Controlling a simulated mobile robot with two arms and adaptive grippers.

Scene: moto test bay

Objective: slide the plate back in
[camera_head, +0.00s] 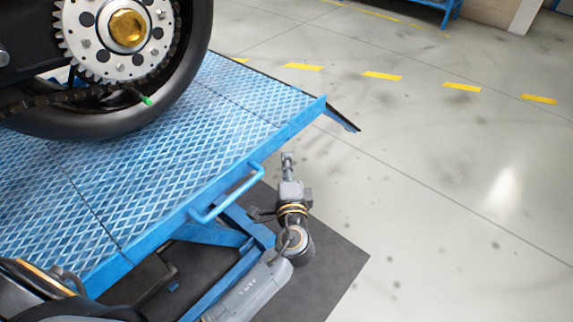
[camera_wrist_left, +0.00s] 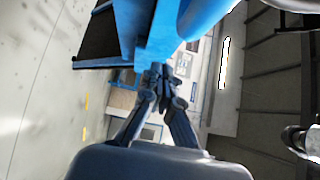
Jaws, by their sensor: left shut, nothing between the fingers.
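The plate (camera_head: 185,165) is the blue diamond-tread panel between two dark seams in the lift deck. A blue bar handle (camera_head: 230,194) sticks out from its right-hand edge. I cannot tell whether the plate edge stands out from the deck edge. My left gripper (camera_head: 287,156) is shut and empty, just right of the handle and apart from it, fingers pointing away from me. In the left wrist view the closed fingers (camera_wrist_left: 160,74) lie near a blue beam (camera_wrist_left: 165,35), and a rounded blue bar (camera_wrist_left: 205,14) shows above. My right gripper is not in view.
A motorcycle rear wheel (camera_head: 165,105) with a chain and sprocket (camera_head: 118,42) stands on the deck. Blue lift legs (camera_head: 225,285) and a dark mat (camera_head: 335,270) lie below. Grey floor with yellow dashes (camera_head: 382,76) is clear to the right.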

